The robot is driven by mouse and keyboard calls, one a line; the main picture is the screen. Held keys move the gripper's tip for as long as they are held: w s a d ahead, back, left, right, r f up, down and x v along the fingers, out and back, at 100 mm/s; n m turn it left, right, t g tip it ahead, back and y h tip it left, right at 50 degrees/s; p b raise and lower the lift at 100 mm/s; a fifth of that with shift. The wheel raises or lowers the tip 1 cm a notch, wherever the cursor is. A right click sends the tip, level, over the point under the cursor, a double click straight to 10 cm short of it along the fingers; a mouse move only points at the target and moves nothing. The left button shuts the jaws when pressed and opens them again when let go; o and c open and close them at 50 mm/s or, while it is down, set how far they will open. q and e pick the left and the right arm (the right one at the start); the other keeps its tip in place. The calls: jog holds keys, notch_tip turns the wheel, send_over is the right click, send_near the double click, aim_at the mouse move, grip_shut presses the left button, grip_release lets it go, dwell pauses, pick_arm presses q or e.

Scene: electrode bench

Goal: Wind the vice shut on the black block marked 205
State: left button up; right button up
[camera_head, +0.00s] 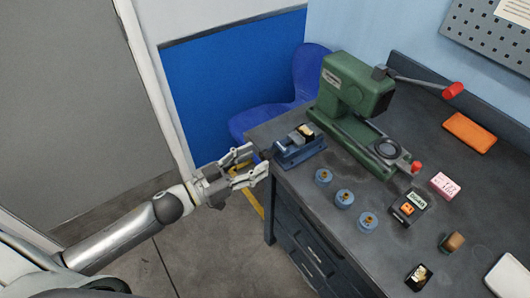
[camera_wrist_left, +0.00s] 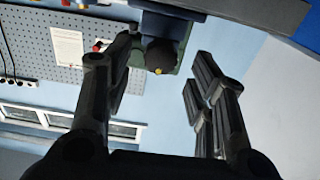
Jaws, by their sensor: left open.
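The small blue vice (camera_head: 300,152) stands at the near left corner of the bench. A black block with a pale and yellow top (camera_head: 305,131) sits at its jaws; I cannot read its marking or tell how tightly the jaws close on it. The vice's dark knob (camera_head: 268,152) faces my left gripper; it also shows in the left wrist view (camera_wrist_left: 161,53). My left gripper (camera_head: 255,162) is open and empty, its fingertips near the knob. In the left wrist view the knob lies beyond and between the fingers (camera_wrist_left: 160,85).
A green press (camera_head: 345,95) with red-tipped levers stands behind the vice. Several blue round pieces (camera_head: 344,198), a small black device (camera_head: 408,207), a pink block (camera_head: 445,185), an orange case (camera_head: 470,132) and another dark block (camera_head: 418,276) lie on the bench (camera_head: 325,240).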

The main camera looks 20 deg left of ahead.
aim_at(262, 157)
pick_arm(q)
jog(key=x, duration=0.3)
jog(key=shift+w+d+p, duration=0.1)
jog(key=shift+p, duration=0.2)
jog(key=shift+w+d, duration=0.25)
jog(key=shift+w, duration=0.05)
jog(key=c, duration=1)
